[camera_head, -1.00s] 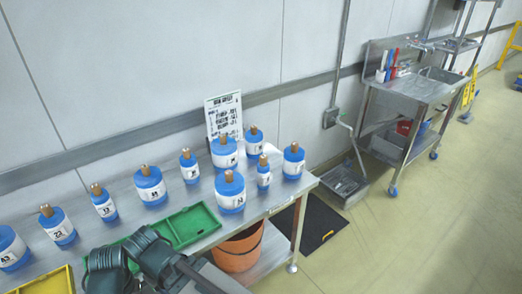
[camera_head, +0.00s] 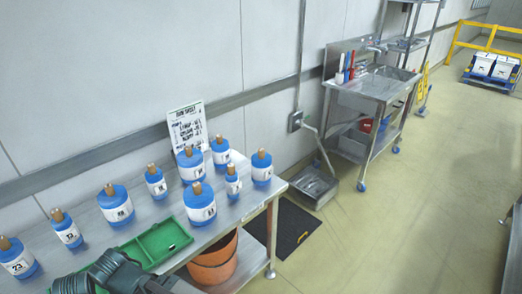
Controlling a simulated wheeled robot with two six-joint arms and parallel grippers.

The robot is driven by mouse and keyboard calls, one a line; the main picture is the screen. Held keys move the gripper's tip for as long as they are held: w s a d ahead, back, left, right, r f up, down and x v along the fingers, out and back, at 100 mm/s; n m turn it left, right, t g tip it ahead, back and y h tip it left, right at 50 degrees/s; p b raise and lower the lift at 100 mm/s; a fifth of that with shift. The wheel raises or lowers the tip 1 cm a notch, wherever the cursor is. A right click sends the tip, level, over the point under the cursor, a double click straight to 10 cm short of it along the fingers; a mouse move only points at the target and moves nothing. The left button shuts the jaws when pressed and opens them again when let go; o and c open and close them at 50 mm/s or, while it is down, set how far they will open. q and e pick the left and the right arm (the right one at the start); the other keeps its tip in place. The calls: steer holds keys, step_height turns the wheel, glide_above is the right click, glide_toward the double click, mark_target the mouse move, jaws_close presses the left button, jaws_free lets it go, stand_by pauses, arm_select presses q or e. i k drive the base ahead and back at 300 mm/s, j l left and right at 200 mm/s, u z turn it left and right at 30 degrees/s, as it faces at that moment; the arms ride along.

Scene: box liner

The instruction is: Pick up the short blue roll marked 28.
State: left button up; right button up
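Several blue rolls with brown cores and white number labels stand upright on a steel table (camera_head: 255,205). They include larger rolls (camera_head: 192,165) and narrow ones (camera_head: 155,182), at left (camera_head: 66,230) and right (camera_head: 262,170). The front roll (camera_head: 200,205) is wide, and a small slim roll (camera_head: 232,184) stands to its right. Most labels are too small to read surely, so I cannot tell which roll is marked 28. Dark grey links of my arm show at the bottom left. Neither gripper's fingers can be seen.
A green tray (camera_head: 160,243) lies at the table's front. An orange bucket (camera_head: 213,262) stands below the table. A printed sheet (camera_head: 187,127) stands behind the rolls. A sink stand (camera_head: 370,85) is farther right. The floor at right is mostly open.

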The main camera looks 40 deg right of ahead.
mark_target(221, 154)
steer(key=i+l, duration=0.1)
steer(key=l, duration=1.2)
steer(key=i+l, duration=0.15)
steer(key=l, duration=0.5)
steer(key=i+l, duration=0.1)
steer(key=l, duration=1.25)
steer(key=i+l, duration=0.15)
steer(key=l, duration=0.5)
